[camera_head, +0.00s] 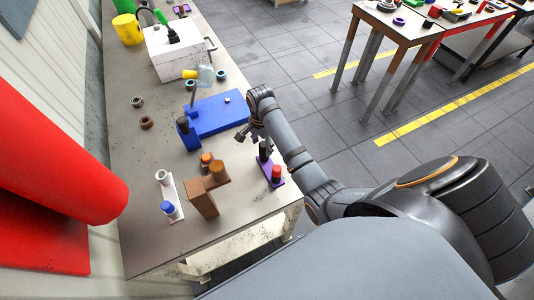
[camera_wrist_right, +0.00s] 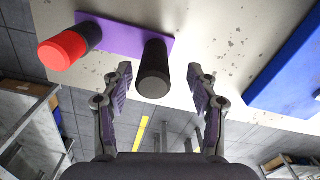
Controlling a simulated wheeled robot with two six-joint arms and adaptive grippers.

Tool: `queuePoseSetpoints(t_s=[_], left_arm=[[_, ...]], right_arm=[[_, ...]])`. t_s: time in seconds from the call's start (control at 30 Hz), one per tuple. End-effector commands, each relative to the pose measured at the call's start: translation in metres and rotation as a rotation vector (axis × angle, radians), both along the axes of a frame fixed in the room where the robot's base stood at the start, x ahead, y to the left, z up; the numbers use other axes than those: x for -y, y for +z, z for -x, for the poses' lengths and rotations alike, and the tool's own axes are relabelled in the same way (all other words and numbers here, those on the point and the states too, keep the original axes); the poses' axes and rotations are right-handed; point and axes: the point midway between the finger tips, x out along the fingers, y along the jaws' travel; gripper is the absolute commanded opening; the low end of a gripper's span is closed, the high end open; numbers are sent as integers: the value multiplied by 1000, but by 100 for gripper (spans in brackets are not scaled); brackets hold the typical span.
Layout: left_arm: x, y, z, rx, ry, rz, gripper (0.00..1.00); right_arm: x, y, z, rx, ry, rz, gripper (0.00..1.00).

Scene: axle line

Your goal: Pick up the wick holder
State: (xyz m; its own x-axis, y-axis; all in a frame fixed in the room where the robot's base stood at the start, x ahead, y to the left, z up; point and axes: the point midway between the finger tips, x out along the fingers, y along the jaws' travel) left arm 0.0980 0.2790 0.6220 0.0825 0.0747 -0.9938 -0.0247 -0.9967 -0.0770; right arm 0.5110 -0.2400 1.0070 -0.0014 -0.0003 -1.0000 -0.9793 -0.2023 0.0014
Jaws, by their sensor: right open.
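No part is plainly marked as the wick holder, so I cannot tell which one it is. Nearest my right gripper (camera_head: 255,137) is a purple plate (camera_head: 274,182) with a black cylinder (camera_head: 264,151) and a red-topped cylinder (camera_head: 276,172). In the right wrist view, the purple plate (camera_wrist_right: 125,36) lies beyond my open, empty right gripper (camera_wrist_right: 160,82). The black cylinder (camera_wrist_right: 154,70) stands between the finger lines, nearer the left finger, with no clear contact. The red-topped cylinder (camera_wrist_right: 63,49) is further left. My left gripper is not in view.
A blue plate (camera_head: 218,117) lies left of my right gripper. A brown block (camera_head: 203,203) with orange cylinders and a white plate (camera_head: 174,190) with a blue cylinder (camera_head: 168,208) stand nearer. A white box (camera_head: 172,66) and yellow cup (camera_head: 128,29) are further back. The bench's (camera_head: 150,245) near end is clear.

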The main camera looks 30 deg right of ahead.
Motion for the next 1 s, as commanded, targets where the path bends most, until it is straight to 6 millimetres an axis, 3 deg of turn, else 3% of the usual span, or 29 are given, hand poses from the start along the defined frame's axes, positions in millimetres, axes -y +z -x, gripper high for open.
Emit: queuePoseSetpoints(t_s=[0.1, 0.17, 0.3, 0.57, 1.0], left_arm=[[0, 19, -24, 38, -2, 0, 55], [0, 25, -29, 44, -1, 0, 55], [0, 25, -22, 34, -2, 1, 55], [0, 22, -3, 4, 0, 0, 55], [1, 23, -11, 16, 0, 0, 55]], right_arm=[[1, -13, 4, -8, 0, 0, 59], [2, -24, 5, -7, 0, -1, 59], [2, -45, 4, -4, 0, 0, 59], [2, -50, 4, -1, 1, -1, 58], [2, -50, 4, -1, 1, -1, 0]])
